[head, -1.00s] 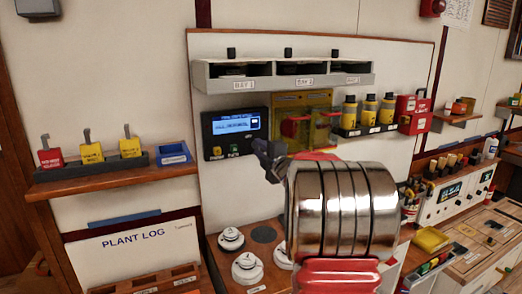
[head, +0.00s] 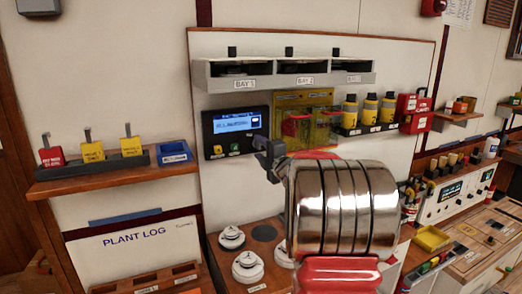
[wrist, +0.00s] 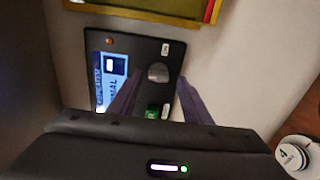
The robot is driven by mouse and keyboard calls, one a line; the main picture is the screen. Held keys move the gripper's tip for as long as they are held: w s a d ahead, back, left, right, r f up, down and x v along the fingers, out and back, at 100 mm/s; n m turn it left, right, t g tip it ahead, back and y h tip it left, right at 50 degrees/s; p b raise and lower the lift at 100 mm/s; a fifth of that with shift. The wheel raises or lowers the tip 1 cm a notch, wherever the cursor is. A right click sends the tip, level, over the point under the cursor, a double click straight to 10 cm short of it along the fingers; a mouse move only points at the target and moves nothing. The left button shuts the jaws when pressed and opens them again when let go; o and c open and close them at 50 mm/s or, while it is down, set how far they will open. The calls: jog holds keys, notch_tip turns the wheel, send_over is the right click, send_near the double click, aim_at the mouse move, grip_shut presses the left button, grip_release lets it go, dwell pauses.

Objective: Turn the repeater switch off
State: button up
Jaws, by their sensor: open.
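A dark panel with a lit blue display (head: 236,124) is on the back wall, left of my gripper (head: 260,150). It has a yellow button (head: 217,150) and a green button (head: 234,148) with small labels below. A grey round part (wrist: 158,72) shows just past the fingertips. I cannot read which control is the repeater switch.
A yellow transparent cover (head: 303,118) with red parts is right of the panel. A grey bay shelf (head: 285,76) is above. White round detectors (head: 247,267) stand below. A white switch console (head: 455,197) is at the right.

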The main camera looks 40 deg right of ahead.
jog(key=shift+s+a+r, duration=0.1)
jog(key=shift+s, duration=0.3)
jog(key=v, duration=1.3)
